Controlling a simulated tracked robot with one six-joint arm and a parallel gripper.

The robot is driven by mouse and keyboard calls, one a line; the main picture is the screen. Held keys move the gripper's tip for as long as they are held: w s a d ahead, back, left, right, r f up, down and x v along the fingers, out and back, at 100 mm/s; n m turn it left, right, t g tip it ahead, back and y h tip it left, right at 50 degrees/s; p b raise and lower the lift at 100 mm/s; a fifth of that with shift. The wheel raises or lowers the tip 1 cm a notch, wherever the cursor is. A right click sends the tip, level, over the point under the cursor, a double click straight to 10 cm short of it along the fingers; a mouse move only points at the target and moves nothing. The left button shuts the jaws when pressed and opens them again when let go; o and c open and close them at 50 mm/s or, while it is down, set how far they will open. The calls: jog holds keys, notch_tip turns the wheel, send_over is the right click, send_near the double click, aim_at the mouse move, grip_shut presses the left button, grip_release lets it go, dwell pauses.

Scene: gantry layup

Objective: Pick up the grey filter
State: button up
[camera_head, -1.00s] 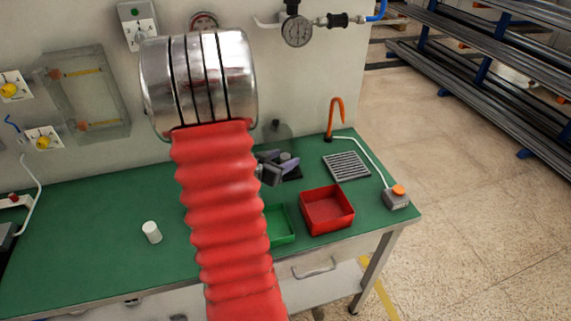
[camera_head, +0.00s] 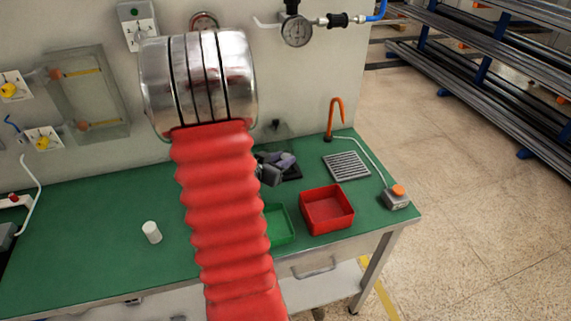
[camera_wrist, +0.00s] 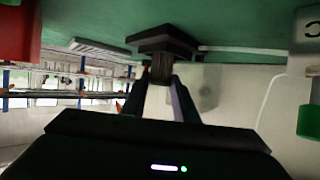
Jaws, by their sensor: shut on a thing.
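My gripper (camera_head: 285,163) is low over the back of the green bench, just right of my red arm sleeve in the head view. In the wrist view its two fingers (camera_wrist: 161,86) are shut on a narrow dark piece, which I take for the grey filter (camera_wrist: 160,68). A black stepped block (camera_wrist: 162,40) adjoins the piece's far end, near the bench top. I cannot tell whether the two are joined or only touching. In the head view the held piece is small and mostly hidden by the fingers.
A red tray (camera_head: 327,222) and a partly hidden green tray (camera_head: 281,226) stand in front of the gripper. A slotted grey plate (camera_head: 346,166), an orange hook (camera_head: 335,115) and an orange-button box (camera_head: 396,197) lie right. A white cylinder (camera_head: 151,232) stands left. The wall is close behind.

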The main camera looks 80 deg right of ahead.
jog(key=shift+c, duration=0.4)
notch_tip(320, 180, up, 10)
dwell(0.6)
dwell(0.5)
